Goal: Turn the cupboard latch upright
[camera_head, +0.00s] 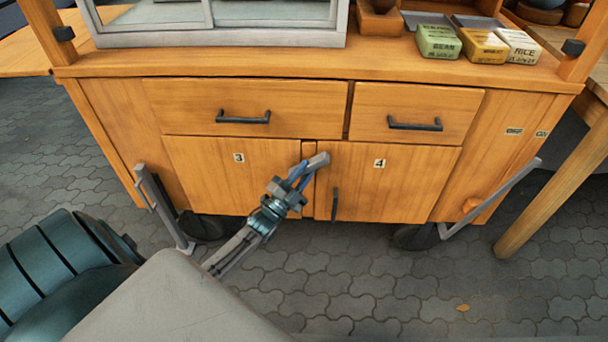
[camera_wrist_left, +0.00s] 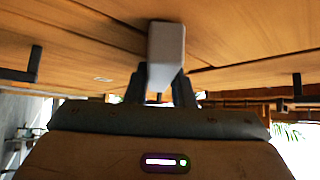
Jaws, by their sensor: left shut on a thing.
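The cupboard (camera_head: 230,190) has two lower doors marked 3 and 4. The grey latch (camera_head: 319,160) sits at the seam between these doors, near their top edge. Its visible end slants up to the right in the head view; its lower part is hidden by my gripper. My left gripper (camera_head: 301,175) reaches up from below and is shut on the latch. In the left wrist view, the pale grey latch (camera_wrist_left: 166,52) stands between the two dark fingers (camera_wrist_left: 160,90). My right gripper is in neither view.
Door 4 has a dark vertical handle (camera_head: 335,204) just right of my gripper. Drawer handles (camera_head: 243,118) (camera_head: 415,125) stick out above. Grey brackets (camera_head: 163,208) (camera_head: 490,198) stand at both sides. Boxes, including a green one (camera_head: 438,42), stand on the top.

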